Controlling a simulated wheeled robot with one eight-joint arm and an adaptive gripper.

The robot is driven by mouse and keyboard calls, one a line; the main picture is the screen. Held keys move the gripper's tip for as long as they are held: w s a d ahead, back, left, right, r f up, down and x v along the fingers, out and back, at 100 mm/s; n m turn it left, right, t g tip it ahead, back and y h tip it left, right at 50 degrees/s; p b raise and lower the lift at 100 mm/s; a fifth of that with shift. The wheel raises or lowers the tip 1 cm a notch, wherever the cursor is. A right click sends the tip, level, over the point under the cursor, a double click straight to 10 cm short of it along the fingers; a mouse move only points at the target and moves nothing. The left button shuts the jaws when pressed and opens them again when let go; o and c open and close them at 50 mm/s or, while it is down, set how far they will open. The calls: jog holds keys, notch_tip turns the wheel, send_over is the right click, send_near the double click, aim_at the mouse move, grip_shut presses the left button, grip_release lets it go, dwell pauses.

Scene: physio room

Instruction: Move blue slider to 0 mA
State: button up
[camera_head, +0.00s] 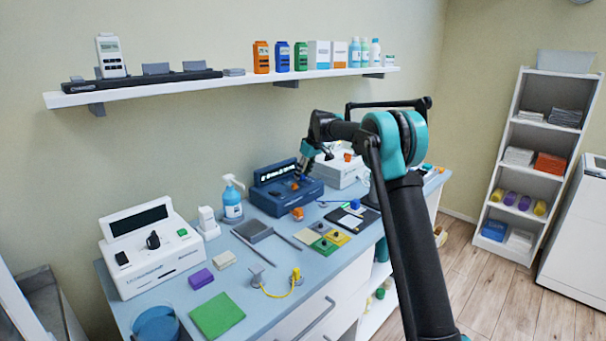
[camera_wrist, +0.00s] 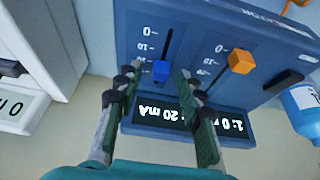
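The dark blue stimulator box (camera_head: 268,199) stands on the table against the wall; it also fills the middle of the wrist view (camera_wrist: 192,22). In the wrist view the blue slider (camera_wrist: 161,70) sits at the display end of its slot, away from the 0 mark. The display (camera_wrist: 160,113), seen upside down, shows 20 mA and a partly covered 0 reading. The orange slider (camera_wrist: 240,61) is beside it. My gripper (camera_wrist: 160,77) is open, its fingers on either side of the blue slider with gaps visible. In the head view my gripper (camera_head: 304,172) is over the box.
A white device (camera_head: 342,172) stands close beside the box. A blue-labelled pump bottle (camera_head: 232,205) is on its other side. An orange block (camera_head: 297,213) lies in front. A wall shelf (camera_head: 230,84) with several boxes and bottles runs above the table.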

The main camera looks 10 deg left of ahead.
jog(key=shift+f, duration=0.15)
grip_shut()
dwell(0.4)
